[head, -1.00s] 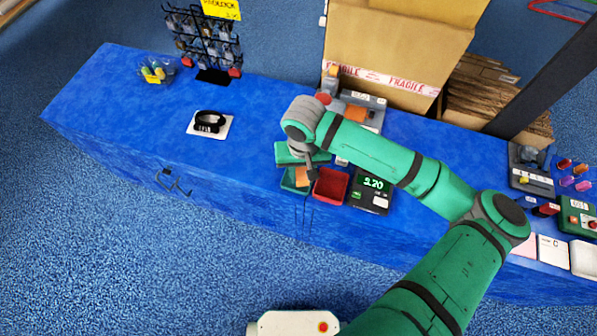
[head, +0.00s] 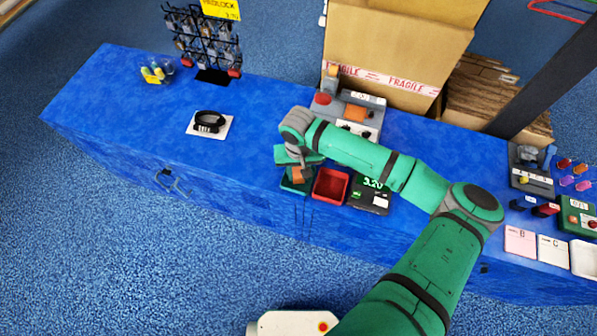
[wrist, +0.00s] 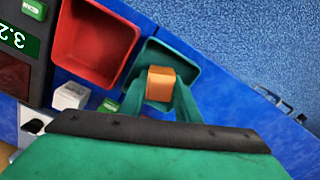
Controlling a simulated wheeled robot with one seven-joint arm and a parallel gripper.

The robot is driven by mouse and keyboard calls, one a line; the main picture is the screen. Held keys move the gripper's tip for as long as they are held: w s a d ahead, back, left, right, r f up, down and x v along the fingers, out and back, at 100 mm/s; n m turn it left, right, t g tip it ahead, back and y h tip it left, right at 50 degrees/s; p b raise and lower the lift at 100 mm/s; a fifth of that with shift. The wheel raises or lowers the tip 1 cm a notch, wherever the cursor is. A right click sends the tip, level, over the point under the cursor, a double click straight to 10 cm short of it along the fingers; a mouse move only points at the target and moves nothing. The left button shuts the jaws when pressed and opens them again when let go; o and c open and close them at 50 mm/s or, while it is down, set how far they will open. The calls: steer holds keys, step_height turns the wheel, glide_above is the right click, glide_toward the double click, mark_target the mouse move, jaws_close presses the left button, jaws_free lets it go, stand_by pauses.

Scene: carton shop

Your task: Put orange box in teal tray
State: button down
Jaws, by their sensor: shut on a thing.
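The orange box (wrist: 161,83) is a small cube between the fingertips of my gripper (wrist: 162,97) in the wrist view. My gripper is shut on it. The teal tray (wrist: 190,65) lies behind and around the box in that view, so the box is over the tray's opening; I cannot tell how high it is above the tray floor. In the head view, the orange box (head: 298,174) shows small under my wrist, and the teal tray (head: 287,186) is partly hidden by my gripper.
A red tray (head: 330,186) stands right beside the teal tray. A scale with a green display (head: 371,193) is to its right. A white cube (wrist: 71,95) lies near the red tray. A black item on a white card (head: 209,123) lies left; the blue counter between is clear.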

mark_target(298, 173)
steer(key=shift+f, duration=0.1)
steer(key=c, duration=1.3)
jaws_free()
steer(key=shift+c, duration=0.2)
step_height(298, 173, up, 12)
